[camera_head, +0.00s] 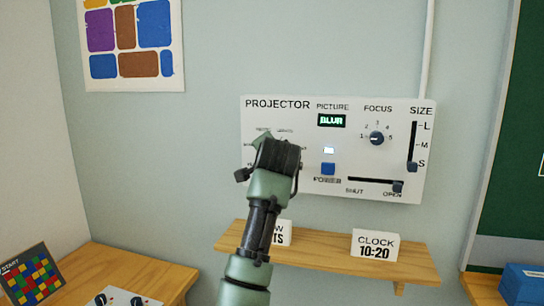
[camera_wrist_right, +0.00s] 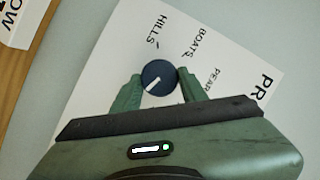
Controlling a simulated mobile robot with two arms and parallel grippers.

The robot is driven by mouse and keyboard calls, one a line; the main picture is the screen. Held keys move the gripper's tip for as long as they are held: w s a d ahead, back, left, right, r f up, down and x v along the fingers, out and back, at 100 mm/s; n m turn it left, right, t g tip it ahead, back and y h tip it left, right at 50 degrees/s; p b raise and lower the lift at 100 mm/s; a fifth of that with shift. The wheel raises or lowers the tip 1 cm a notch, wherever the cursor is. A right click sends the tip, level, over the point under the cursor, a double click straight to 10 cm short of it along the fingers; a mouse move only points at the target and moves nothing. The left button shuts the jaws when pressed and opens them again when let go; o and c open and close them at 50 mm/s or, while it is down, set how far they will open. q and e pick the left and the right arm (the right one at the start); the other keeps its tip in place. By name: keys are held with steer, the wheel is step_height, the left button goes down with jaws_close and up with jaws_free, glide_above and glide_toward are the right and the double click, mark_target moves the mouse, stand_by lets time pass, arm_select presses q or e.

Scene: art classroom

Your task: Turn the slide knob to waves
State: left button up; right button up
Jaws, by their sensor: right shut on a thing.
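The projector panel (camera_head: 300,185) is a white board on the wall. My right gripper (camera_head: 268,148) is at its left part and hides the slide knob in the head view. In the right wrist view the knob is a round dark blue dial (camera_wrist_right: 163,71), with my right gripper's green fingers on either side, shut on it. Its white pointer line is toward the lower left of that picture. The labels HILLS, BOATS and one starting PEAR show around the knob; no WAVES label is readable. My left gripper is not in view.
The panel also has a focus knob (camera_head: 377,138), a size slider (camera_head: 412,166), a blue power button (camera_head: 328,169) and a shut/open slider (camera_head: 397,187). The display (camera_head: 331,121) reads BLUR. A shelf (camera_head: 330,262) below holds a clock sign (camera_head: 376,245) and a partly hidden card (camera_head: 285,233).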

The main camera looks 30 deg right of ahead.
steer(key=shift+f+m+t, duration=0.25)
steer(key=shift+m+t, duration=0.55)
steer(key=shift+m, duration=0.5)
steer(key=o, duration=1.4)
steer(key=shift+c, duration=0.2)
steer(key=shift+r, duration=0.1)
